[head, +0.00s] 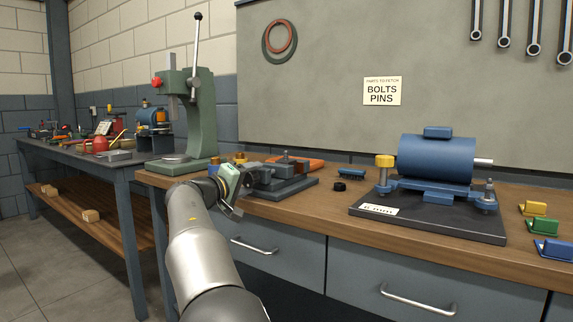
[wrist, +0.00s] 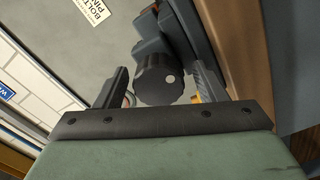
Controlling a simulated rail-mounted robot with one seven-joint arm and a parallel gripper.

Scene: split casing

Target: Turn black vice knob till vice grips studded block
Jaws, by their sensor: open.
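The grey vice (head: 283,185) stands on the wooden bench in the head view. A small brownish block (head: 291,164) sits at its jaws; it may be the studded block, but its studs and any gap to the jaws are too small to tell. My gripper (head: 238,197) is at the vice's left end, where it hides the knob in the head view. In the wrist view the black ribbed knob (wrist: 158,80), with a pale dot on its face, shows between the two fingers of my open gripper (wrist: 162,88). I cannot tell whether either finger touches it.
A green press (head: 190,115) stands behind and left of the vice. An orange-handled tool (head: 312,164) lies behind the vice. A black ring (head: 339,186) and blue brush (head: 352,173) lie to its right, before the blue motor (head: 436,160) on its dark base.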

